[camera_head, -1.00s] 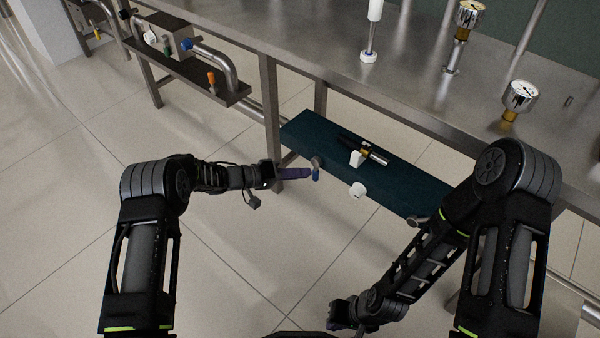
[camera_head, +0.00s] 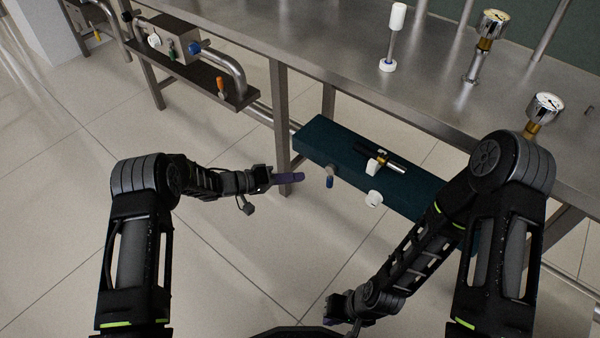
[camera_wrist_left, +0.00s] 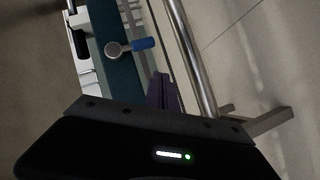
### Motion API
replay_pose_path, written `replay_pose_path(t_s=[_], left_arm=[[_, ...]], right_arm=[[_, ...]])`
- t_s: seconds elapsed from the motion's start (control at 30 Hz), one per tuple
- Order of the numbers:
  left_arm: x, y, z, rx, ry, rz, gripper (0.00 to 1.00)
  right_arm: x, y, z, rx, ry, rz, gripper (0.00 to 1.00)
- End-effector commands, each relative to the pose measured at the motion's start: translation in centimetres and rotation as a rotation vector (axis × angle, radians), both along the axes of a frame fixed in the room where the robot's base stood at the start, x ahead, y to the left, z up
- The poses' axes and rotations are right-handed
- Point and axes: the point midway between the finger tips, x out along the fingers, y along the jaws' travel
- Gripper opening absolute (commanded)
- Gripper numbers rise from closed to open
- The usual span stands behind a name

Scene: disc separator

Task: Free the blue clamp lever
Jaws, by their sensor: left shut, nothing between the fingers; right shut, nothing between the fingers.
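The blue clamp lever (camera_head: 330,182) hangs down from a metal pivot on the front side of the dark teal shelf (camera_head: 315,150). In the left wrist view the blue handle (camera_wrist_left: 144,43) points right from its round metal pivot. My left gripper (camera_head: 301,177) has purple fingers, is shut and empty, and sits left of the lever with a small gap. In the left wrist view its shut fingers (camera_wrist_left: 164,84) are below the handle, apart from it. My right gripper (camera_head: 350,322) is shut and empty, low in the picture, far from the lever and partly hidden by its arm.
A white knob (camera_head: 374,198) sits on the shelf's front, right of the lever. A valve-like fitting (camera_head: 378,160) lies on the shelf. The steel table (camera_head: 340,70) and its leg (camera_head: 281,110) stand behind my left gripper. The floor in front is open.

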Motion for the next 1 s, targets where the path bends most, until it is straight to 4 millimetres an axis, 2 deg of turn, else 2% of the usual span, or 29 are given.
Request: replay_pose_path(t_s=[0.3,0.43,0.6,1.0], left_arm=[[-1.5,5.2,0.2,-0.001,-0.001,0.002,0.0],[-2.0,6.8,0.2,-0.001,-0.002,0.0,0.0],[-2.2,7.5,0.1,-0.001,-0.003,0.0,0.0],[-2.2,7.5,0.1,-0.001,-0.001,-0.001,0.0]], right_arm=[[-0.2,0.2,1.0,0.004,0.004,0.005,0.0],[-0.3,0.3,1.2,0.004,0.005,0.007,0.0],[-0.3,0.3,1.2,0.005,0.005,0.007,0.0],[-0.3,0.3,1.2,0.005,0.005,0.007,0.0]])
